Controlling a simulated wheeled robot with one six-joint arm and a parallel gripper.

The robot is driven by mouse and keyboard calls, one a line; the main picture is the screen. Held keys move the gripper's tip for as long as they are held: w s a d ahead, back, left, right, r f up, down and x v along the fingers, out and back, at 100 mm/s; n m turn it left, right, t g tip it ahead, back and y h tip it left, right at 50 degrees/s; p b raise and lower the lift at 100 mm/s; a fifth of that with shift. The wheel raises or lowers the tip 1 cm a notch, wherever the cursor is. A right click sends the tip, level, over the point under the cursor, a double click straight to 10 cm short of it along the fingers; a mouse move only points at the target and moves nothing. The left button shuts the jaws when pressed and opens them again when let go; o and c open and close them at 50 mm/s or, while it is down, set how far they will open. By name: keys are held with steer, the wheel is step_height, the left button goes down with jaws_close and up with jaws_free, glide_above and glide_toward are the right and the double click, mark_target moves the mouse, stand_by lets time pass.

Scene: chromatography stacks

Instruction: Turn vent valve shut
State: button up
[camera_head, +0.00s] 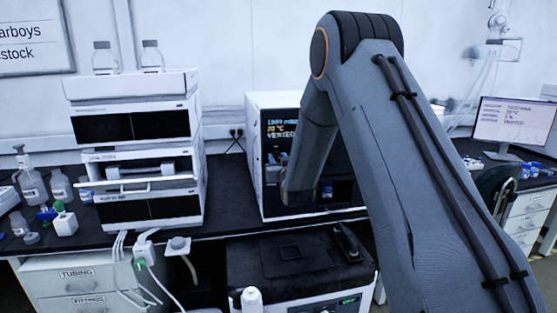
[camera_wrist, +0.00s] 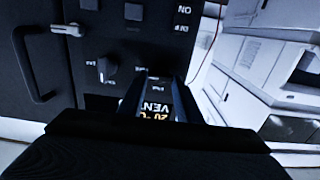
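The vacuum oven (camera_head: 256,190) is a white box with a dark front. Its display (camera_head: 283,128) reads about 1009 mbar, 20 °C and VENTED. In the wrist view its dark panel shows turned, with a small black knob (camera_wrist: 107,70) carrying a pale mark and tiny labels around it. I cannot read which of these labels name the vent valve, nor the knob's setting. My gripper (camera_wrist: 160,80) is open in front of the panel, right of that knob, with part of the display (camera_wrist: 156,108) visible between its fingers. Its fingers are hidden behind my arm in the head view.
The oven door has a black handle (camera_wrist: 36,70) and a pale latch (camera_wrist: 67,30). A white instrument stack (camera_head: 137,150) with bottles stands left. A dark-topped unit (camera_head: 285,263) sits low in front. A monitor (camera_head: 515,120) stands right. Bench between stack and oven is clear.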

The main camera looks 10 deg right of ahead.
steer(key=shift+n+b, duration=0.35)
steer(key=shift+n, duration=0.05)
steer(key=shift+c, duration=0.2)
steer(key=n+b, duration=0.2)
steer(key=n, duration=0.1)
steer(key=shift+f, duration=0.1)
steer(key=n+b, duration=0.4)
steer(key=n, duration=0.1)
steer(key=shift+a+n, duration=0.15)
steer(key=shift+n, duration=0.15)
steer(key=n+b, duration=0.2)
steer(key=n, duration=0.2)
steer(key=shift+f, duration=0.1)
steer(key=n+b, duration=0.2)
steer(key=n, duration=0.2)
steer(key=shift+a, duration=0.1)
steer(key=shift+n, duration=0.4)
steer(key=o, duration=1)
steer(key=shift+o, duration=0.2)
